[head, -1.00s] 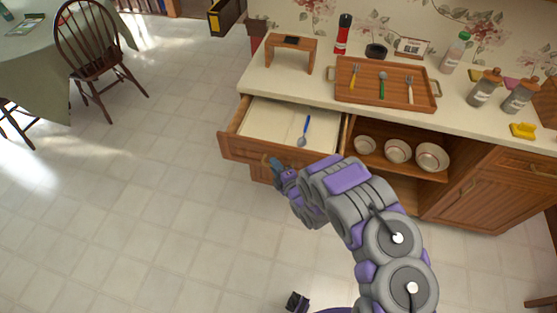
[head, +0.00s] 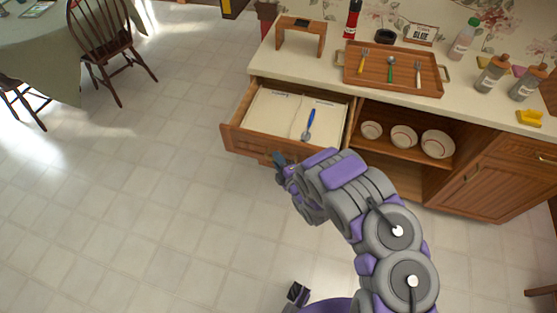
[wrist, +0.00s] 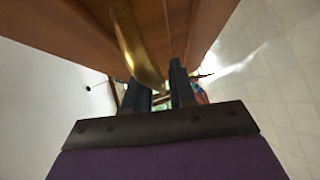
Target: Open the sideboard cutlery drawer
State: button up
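The cutlery drawer (head: 270,143) of the wooden sideboard is pulled out, with its pale inside showing. A spoon with a blue handle (head: 311,117) lies in it. My gripper (head: 279,160) is low at the drawer's front, seen from above with its fingertips partly hidden by my arm. In the wrist view, the brass drawer handle (wrist: 133,42) runs down to the two dark fingers of my gripper (wrist: 160,92). The fingers stand apart, with the handle's lower end near the left finger and a gap beside the right one.
A wooden tray (head: 352,82) with cutlery, a small wooden stand (head: 300,30) and bottles stand on the countertop. Bowls (head: 403,137) sit on the open shelf right of the drawer. A chair (head: 103,35) and a table are at the far left. The tiled floor before the drawer is clear.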

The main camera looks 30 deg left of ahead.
jog(key=shift+o, duration=1.1)
jog(key=shift+a, duration=0.25)
jog(key=shift+d, duration=0.15)
jog(key=shift+s+d+r, duration=0.1)
jog(key=shift+d, duration=0.15)
jog(key=p+v, duration=0.9)
jog(key=v, duration=0.7)
jog(key=shift+s+d, duration=0.2)
